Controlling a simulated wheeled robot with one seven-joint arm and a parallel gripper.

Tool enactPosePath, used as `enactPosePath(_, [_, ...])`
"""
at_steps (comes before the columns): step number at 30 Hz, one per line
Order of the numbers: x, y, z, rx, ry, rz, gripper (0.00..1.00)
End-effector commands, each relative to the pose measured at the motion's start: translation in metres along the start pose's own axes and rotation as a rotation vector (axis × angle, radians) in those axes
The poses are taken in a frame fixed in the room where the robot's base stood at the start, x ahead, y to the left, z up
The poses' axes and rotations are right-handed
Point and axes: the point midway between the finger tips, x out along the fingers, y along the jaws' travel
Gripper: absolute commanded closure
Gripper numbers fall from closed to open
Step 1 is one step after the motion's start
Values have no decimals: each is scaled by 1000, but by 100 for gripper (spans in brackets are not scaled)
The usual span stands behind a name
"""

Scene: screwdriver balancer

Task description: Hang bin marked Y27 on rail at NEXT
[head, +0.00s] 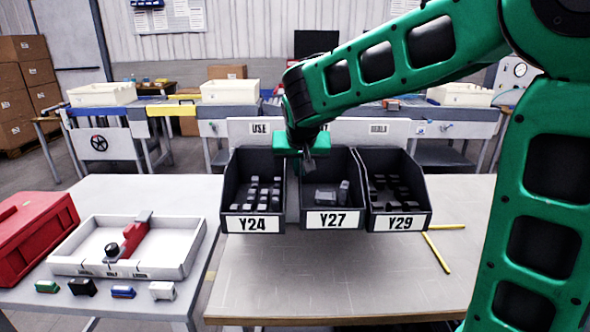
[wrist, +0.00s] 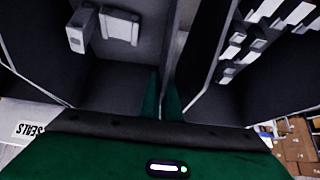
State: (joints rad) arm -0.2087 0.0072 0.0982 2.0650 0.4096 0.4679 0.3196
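Bin Y27 (head: 335,220) is a dark open bin with a few grey parts inside, in the middle of three bins at the back board. It also shows at the left in the wrist view (wrist: 110,90). My gripper (head: 308,152) points down at its upper left wall. In the wrist view, my fingers (wrist: 164,98) stand on either side of that wall, close against it, one inside the bin and one in the gap beside it. The rail (head: 345,130) is partly hidden behind my arm and the bins; I cannot see whether Y27's back rests on it. No NEXT label shows.
Bin Y24 (head: 252,225) hangs left of Y27 across a narrow gap; bin Y29 (head: 400,223) sits close on its right. The USE label (head: 260,128) is at the left. Yellow sticks (head: 437,252) lie on the workbench (head: 330,280). A white tray (head: 185,255) stands left.

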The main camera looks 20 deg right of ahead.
Motion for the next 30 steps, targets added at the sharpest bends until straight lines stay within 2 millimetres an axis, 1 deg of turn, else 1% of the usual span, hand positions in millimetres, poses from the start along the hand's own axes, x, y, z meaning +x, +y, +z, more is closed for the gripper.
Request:
enactPosePath(11, [3,1,1,1,-1,2,100])
enactPosePath(12, [3,1,1,1,-1,2,90])
enactPosePath(14, [3,1,1,0,-1,2,75])
enactPosePath(24, [0,0,1,0,0,0,75])
enactPosePath(26, [-4,0,1,0,0,0,75])
enactPosePath(30, [-24,0,0,1,2,-1,75])
